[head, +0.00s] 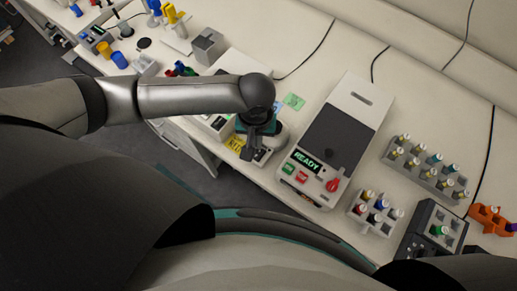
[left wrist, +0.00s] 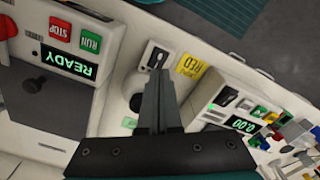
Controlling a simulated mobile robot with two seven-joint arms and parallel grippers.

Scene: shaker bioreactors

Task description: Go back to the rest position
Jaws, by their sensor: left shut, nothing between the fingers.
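My left arm reaches in from the left in the head view. My left gripper (head: 249,155) points down over the bench, between the shaker device with the READY display (head: 304,160) and a smaller instrument to its left. In the left wrist view the fingers of my left gripper (left wrist: 158,78) are together with nothing between them. They hang over or near a small device with a rocker switch, and I cannot tell whether they touch it. My right gripper is not in view.
The shaker (head: 340,135) has a dark platform and green and red buttons. Vial racks (head: 425,168) (head: 376,212) stand to its right. A yellow label (left wrist: 191,66) and an instrument reading 0.00 (left wrist: 238,122) lie close to the gripper. The bench's front edge is near.

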